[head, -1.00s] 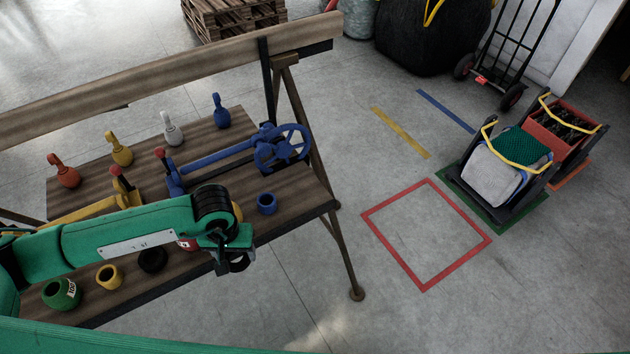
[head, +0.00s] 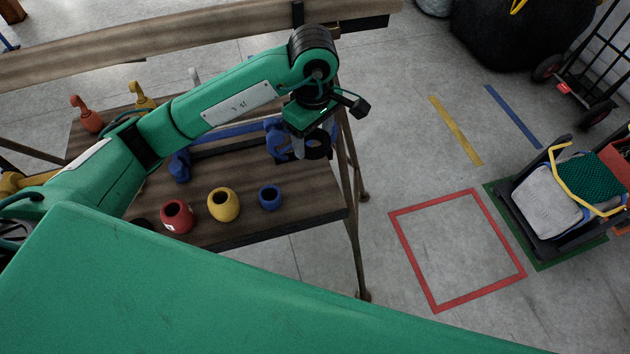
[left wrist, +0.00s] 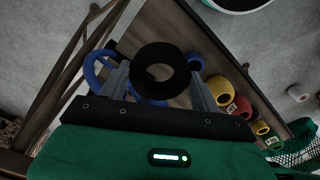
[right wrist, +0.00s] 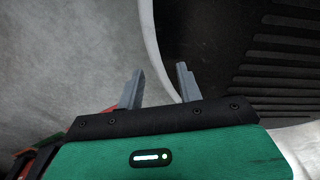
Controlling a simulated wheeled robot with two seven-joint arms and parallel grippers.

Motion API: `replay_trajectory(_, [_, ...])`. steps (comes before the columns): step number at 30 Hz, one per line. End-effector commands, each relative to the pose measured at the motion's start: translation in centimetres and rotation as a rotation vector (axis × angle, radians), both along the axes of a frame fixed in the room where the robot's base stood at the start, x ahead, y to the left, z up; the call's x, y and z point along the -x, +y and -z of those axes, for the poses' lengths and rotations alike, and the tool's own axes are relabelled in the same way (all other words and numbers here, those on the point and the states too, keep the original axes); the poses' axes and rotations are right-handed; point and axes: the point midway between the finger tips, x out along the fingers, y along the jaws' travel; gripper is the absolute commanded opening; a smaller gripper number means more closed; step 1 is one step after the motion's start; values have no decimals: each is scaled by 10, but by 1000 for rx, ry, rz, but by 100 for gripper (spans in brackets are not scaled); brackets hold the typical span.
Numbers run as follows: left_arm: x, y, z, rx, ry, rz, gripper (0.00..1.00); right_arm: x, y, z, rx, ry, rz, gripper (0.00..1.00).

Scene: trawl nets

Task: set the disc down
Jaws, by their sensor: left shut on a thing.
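The disc is a black ring with a hole (left wrist: 160,97), held between the fingers of my left gripper in the left wrist view. In the head view the disc (head: 319,146) is dark and partly hidden by the gripper. My left gripper (head: 305,148) is shut on it, at the right end of the wooden bench (head: 235,238), in front of the blue handwheel (head: 273,141). Whether the disc touches the wheel or bench I cannot tell. My right gripper (right wrist: 159,80) is open and empty in the right wrist view, outside the head view.
Red (head: 177,217), yellow (head: 224,205) and blue (head: 270,197) pots stand along the bench's front. Red (head: 88,117) and yellow (head: 143,95) knobbed pieces stand farther back. A red floor square (head: 458,191) is empty on the right, beside a loaded cart (head: 545,212).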

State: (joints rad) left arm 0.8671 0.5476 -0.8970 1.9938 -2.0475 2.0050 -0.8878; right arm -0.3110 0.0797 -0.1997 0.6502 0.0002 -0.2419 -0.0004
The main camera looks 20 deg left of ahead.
Motion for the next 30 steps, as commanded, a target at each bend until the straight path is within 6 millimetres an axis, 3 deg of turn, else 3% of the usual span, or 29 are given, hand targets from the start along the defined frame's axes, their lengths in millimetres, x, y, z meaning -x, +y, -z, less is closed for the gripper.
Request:
replay_trajectory(12, [2,0,106,0,5,-1,40,6,-9,-18,9,4,-1,36])
replay_trajectory(30, [1,0,175,0,1,2,40,0,3,-29,-5,-5,2,36])
